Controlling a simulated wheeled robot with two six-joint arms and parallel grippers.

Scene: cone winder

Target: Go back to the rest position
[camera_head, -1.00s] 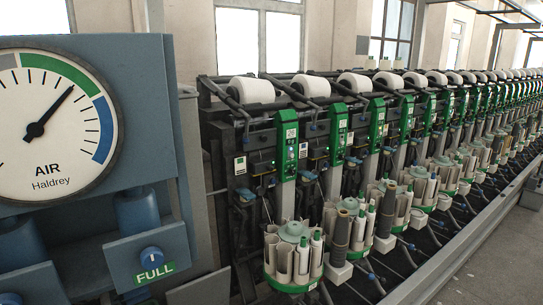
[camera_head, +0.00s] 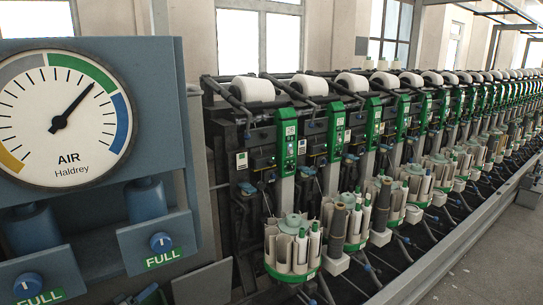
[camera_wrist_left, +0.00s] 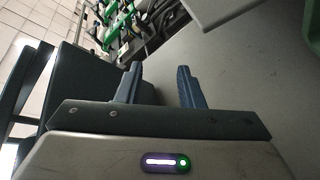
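My left gripper (camera_head: 146,294) shows only in part at the bottom edge of the head view, below the blue gauge panel. In the left wrist view my left gripper (camera_wrist_left: 159,72) has its two blue-grey fingers apart, with nothing between them. My right gripper is in neither view. The cone winder (camera_head: 338,140) runs from the middle to the far right, with white cones (camera_head: 253,90) on top and round magazines (camera_head: 292,247) of tubes below.
The blue panel with the AIR gauge (camera_head: 68,118) stands close at left, its needle pointing up right into the green band. Two blue knobs (camera_head: 161,242) sit above FULL labels. A grey rail (camera_head: 440,255) edges the winder; open floor (camera_head: 500,270) lies at right.

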